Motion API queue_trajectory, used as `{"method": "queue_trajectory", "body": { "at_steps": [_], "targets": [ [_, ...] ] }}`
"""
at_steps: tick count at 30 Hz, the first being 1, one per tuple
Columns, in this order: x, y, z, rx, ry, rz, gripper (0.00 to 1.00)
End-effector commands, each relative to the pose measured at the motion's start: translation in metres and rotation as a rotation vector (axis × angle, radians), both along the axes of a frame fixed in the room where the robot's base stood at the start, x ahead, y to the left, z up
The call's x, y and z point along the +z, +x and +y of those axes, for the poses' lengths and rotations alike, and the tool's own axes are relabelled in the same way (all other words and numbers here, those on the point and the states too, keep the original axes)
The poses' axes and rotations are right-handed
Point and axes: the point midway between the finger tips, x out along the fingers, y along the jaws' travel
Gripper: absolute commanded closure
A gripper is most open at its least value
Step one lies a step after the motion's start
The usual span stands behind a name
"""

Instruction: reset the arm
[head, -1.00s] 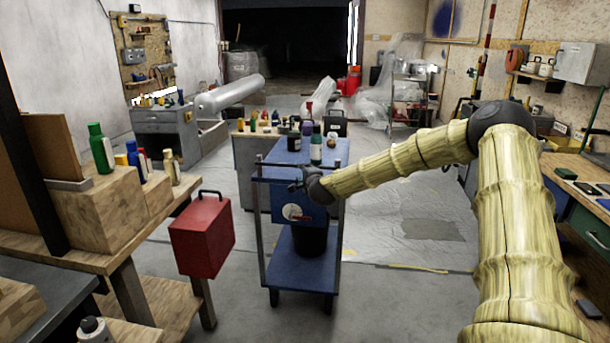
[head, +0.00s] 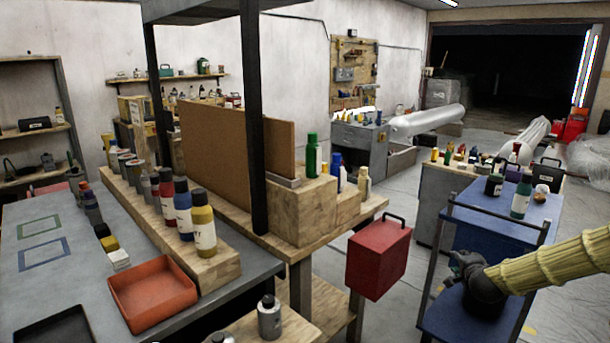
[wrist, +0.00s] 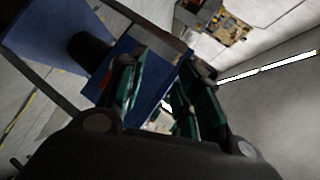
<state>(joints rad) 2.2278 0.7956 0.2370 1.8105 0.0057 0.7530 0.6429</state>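My gripper (head: 462,266) is at the lower right of the head view, at the end of my tan, ribbed arm. It is in front of the blue cart (head: 493,217), over its lower part as seen from here. In the wrist view my gripper (wrist: 158,98) shows two green-padded fingers set apart with a gap between them. Nothing is seen held between them. The blue cart (wrist: 60,35) lies beyond the fingers there, at the upper left. I cannot tell how far the fingers are from the cart.
A red case (head: 378,258) hangs at the end of the wooden bench, left of my gripper. A grey table at left holds an orange tray (head: 152,296) and several bottles. Bottles including a green one (head: 521,197) stand on the cart. Bare floor shows between bench and cart.

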Motion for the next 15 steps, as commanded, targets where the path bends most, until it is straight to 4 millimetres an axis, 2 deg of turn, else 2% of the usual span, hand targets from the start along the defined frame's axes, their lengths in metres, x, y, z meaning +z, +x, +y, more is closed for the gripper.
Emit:
{"method": "queue_trajectory", "body": {
  "at_steps": [1, 6, 11, 15],
  "targets": [
    [-0.020, -0.010, 0.023, 0.045, -0.032, 0.050, 0.66],
    [-0.083, -0.052, 0.088, 0.192, -0.136, 0.200, 0.66],
    [-0.138, -0.104, 0.141, 0.335, -0.230, 0.337, 0.66],
    [-0.181, -0.160, 0.181, 0.467, -0.309, 0.457, 0.66]
  ]
}}
